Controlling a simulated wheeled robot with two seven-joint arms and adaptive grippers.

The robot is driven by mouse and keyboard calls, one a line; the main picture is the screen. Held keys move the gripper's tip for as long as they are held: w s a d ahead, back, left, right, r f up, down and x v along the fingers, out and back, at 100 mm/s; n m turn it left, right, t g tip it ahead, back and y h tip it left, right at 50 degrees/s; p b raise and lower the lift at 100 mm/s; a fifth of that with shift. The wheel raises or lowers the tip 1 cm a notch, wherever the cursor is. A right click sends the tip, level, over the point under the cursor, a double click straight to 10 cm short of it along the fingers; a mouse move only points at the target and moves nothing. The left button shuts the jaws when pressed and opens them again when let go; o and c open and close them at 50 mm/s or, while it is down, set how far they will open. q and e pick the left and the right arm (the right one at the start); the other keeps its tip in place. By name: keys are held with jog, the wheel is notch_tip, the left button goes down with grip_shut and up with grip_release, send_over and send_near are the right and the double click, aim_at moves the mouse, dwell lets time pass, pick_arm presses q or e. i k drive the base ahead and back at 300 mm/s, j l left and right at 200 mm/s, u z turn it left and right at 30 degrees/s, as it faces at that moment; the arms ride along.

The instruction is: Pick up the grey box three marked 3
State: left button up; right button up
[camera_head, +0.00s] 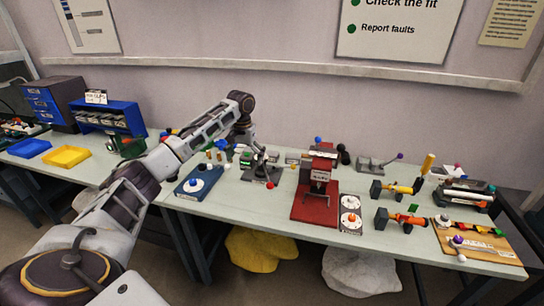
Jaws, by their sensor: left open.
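My left arm reaches from the lower left across the table. My left gripper (242,142) points down over the back of the table, open, and no object shows between its fingers. Small parts stand close around it, so I cannot tell whether it touches any. Several small grey boxes (101,118) sit in a blue rack (133,116) at the left, well away from the gripper. They are too small for me to read a 3 on any of them. My right gripper is not in view.
A blue tray (28,147) and a yellow tray (66,156) lie at the left. A red press stand (315,203) stands mid-table. A wooden board (490,245) lies at the right end.

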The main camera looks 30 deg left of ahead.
aim_at(274, 155)
jog(key=i+j, duration=0.2)
jog(key=i, duration=0.25)
jog(key=i+j, duration=0.2)
jog(key=i, duration=0.2)
jog(key=i+j, duration=0.2)
jog(key=i, duration=0.25)
